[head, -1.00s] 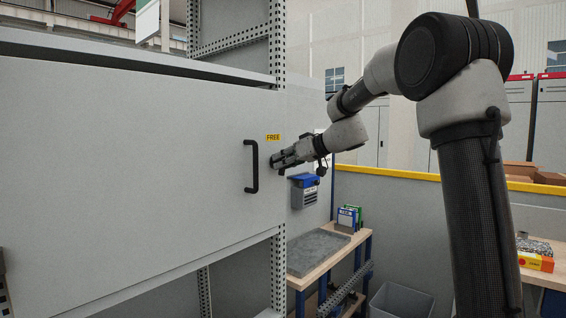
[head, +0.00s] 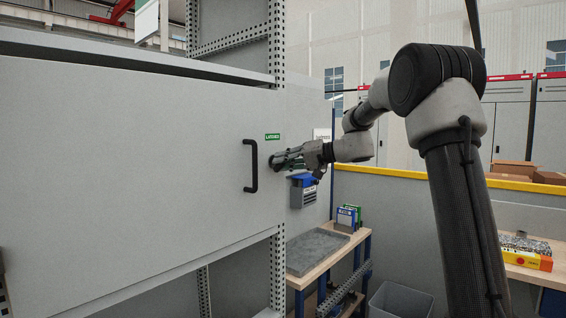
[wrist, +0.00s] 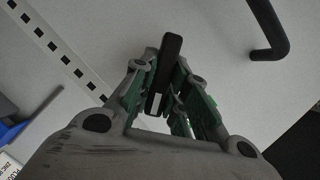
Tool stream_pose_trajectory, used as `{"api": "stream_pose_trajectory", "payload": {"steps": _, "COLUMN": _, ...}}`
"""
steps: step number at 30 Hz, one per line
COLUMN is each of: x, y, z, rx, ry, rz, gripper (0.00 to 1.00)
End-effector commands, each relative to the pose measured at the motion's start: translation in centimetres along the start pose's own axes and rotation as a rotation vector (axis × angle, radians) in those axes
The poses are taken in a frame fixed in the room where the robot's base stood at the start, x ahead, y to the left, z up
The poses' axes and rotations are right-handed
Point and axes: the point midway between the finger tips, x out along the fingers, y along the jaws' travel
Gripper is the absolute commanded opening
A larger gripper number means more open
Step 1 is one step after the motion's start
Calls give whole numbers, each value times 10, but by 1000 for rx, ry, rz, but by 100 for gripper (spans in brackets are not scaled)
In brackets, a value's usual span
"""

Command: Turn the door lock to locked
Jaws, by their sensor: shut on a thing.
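The grey cabinet door (head: 120,150) stands closed in the head view. My gripper (head: 280,161) is at its right edge, shut on the door lock. In the wrist view the lock's black handle (wrist: 169,55) stands between the two green-padded fingers of my gripper (wrist: 165,95). The lock's base is hidden by the fingers in the head view. A small green label (head: 272,137) just above the lock appears to read LOCKED. A black pull handle (head: 251,166) is just left of my gripper, apart from it.
A perforated metal post (head: 278,260) runs below the door's right edge. A blue and grey box (head: 303,190) hangs just below my gripper. A workbench (head: 325,262) with a grey tray stands below right. A yellow-topped partition (head: 400,175) is behind my arm.

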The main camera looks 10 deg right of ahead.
Motion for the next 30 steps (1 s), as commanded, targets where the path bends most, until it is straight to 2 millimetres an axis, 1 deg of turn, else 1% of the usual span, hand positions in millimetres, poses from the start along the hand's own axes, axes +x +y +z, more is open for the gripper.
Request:
{"api": "stream_pose_trajectory", "payload": {"steps": 6, "x": 0, "y": 3, "z": 0, "rx": 187, "ry": 2, "rz": -76, "gripper": 0}}
{"api": "stream_pose_trajectory", "payload": {"steps": 15, "x": 0, "y": 4, "z": 0, "rx": 403, "ry": 2, "rz": -166, "gripper": 0}}
{"api": "stream_pose_trajectory", "payload": {"steps": 21, "x": 0, "y": 5, "z": 1, "rx": 496, "ry": 2, "rz": -204, "gripper": 0}}
{"api": "stream_pose_trajectory", "payload": {"steps": 30, "x": 0, "y": 5, "z": 1, "rx": 556, "ry": 2, "rz": -230, "gripper": 0}}
